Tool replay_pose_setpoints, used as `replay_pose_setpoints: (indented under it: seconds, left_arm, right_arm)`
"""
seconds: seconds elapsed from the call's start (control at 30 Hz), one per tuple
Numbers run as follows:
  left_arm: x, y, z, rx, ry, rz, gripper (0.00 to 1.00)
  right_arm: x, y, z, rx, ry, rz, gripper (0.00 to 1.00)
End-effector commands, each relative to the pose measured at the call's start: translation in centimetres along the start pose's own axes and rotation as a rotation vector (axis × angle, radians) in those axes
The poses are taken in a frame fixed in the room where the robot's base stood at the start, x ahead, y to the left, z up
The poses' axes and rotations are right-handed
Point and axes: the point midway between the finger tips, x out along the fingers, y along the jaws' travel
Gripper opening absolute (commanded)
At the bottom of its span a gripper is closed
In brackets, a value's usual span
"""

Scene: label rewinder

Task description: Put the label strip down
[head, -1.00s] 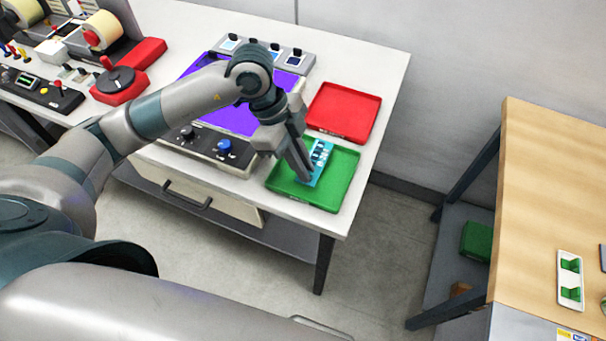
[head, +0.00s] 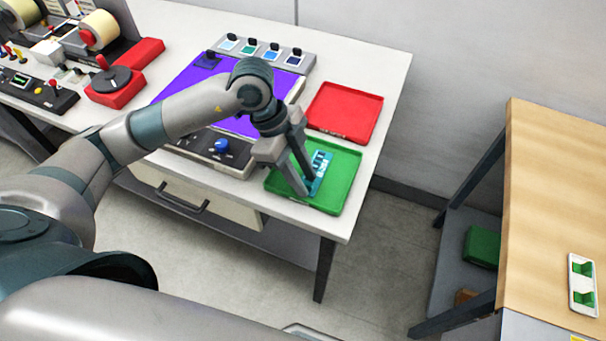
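The label strip (head: 320,164) is a light blue piece with darker blue marks. It lies at the left-middle part of the green tray (head: 345,187), partly hidden by my fingers. My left gripper (head: 306,186) points down into the tray at the strip's near left side. Its two fingertips look apart, with a narrow gap between them, and the strip's lower end is close by them. Whether a finger still touches the strip is hard to see. My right gripper is out of view.
A red tray (head: 344,112) sits behind the green one. A purple-topped panel (head: 190,80) with a blue knob (head: 222,146) stands to the left, under my arm. A wooden table (head: 550,190) stands at the right, across a floor gap.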

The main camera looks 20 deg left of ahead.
Motion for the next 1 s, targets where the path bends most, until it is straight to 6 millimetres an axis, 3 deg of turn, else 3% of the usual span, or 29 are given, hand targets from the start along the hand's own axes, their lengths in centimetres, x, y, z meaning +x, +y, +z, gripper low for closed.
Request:
replay_pose_setpoints:
  seconds: [0.47, 0.83, 1.0]
  left_arm:
    - [-0.7, -0.1, -0.1, 0.001, -0.001, -0.002, 0.28]
    - [-6.0, -0.1, 0.0, 0.002, 0.000, -0.006, 0.28]
    - [-9.1, -0.1, 0.0, 0.001, 0.000, -0.005, 0.28]
  right_arm:
    - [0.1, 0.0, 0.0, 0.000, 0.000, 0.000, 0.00]
    - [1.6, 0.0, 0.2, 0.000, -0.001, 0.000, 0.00]
    - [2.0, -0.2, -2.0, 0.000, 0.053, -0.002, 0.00]
